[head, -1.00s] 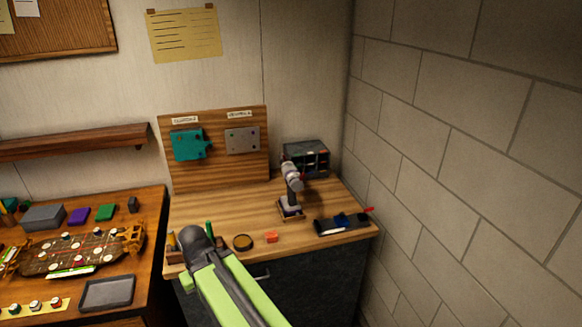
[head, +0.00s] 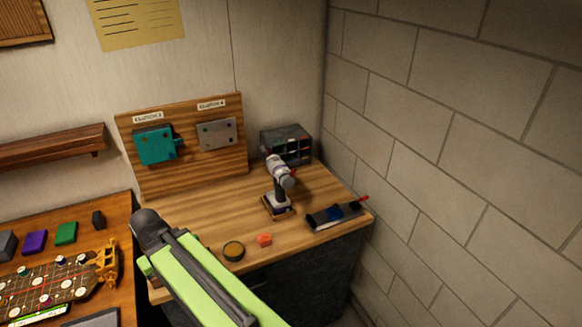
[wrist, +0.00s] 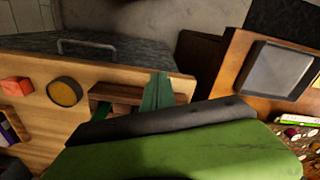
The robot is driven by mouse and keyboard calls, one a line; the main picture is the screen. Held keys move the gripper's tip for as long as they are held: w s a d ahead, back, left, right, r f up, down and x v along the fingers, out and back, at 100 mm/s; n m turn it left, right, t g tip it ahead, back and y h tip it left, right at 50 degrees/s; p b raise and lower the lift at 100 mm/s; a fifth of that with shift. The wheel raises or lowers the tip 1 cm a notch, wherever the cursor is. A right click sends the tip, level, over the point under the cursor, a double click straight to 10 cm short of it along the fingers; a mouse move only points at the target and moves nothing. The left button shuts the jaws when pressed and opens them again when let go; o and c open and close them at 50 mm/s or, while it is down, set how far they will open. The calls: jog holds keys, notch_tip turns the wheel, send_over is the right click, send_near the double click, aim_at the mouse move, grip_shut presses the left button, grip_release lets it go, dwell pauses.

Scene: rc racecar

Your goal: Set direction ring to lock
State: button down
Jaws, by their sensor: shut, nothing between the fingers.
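A grey and dark power driver (head: 278,182) stands upright on its base on the wooden bench, towards the back right, in the head view. Its ring is too small to read, so I cannot tell its setting. My gripper (wrist: 158,92) shows in the wrist view as a narrow green tip, shut and empty, over the bench's front edge by a wooden holder (wrist: 125,92). It is apart from the driver. In the head view my green and dark arm hides the gripper.
A yellow-topped round tin (head: 233,251) and an orange block (head: 264,240) lie between my arm and the driver. A dark tray (head: 338,214) lies right of it, and a small drawer cabinet (head: 287,142) stands behind. A brick wall (head: 450,130) closes the right side.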

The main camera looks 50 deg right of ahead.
jog(key=w+d+r+y+p, duration=0.1)
jog(key=d+r+p, duration=0.2)
jog(key=r+p, duration=0.45)
jog(key=w+d+r+p, duration=0.1)
jog(key=d+r+p, duration=0.1)
jog(key=r+p, duration=0.55)
jog(key=s+d+r+m+t+y+b, duration=0.1)
jog(key=s+d+r+m+t, duration=0.15)
jog(key=d, duration=1.05)
jog(key=s+d+r+m+t+y, duration=0.1)
jog(key=s+d+r+m+t, duration=0.15)
jog(key=d, duration=1.05)
jog(key=s+d+r+m+t+h, duration=0.1)
jog(key=s+d+r+t, duration=0.2)
jog(key=s+d, duration=0.45)
jog(key=s+d+r+m+t+h, duration=0.1)
jog(key=s+d+r+t, duration=0.2)
jog(key=d, duration=0.8)
jog(key=b, duration=0.7)
send_near(285, 175)
jog(key=w+d, duration=0.2)
jog(key=w, duration=0.2)
jog(key=a+f+b, duration=0.1)
jog(key=w+a+f+b, duration=0.1)
jog(key=f+b, duration=0.1)
jog(key=shift+a+f+g, duration=0.1)
jog(key=shift+g, duration=0.3)
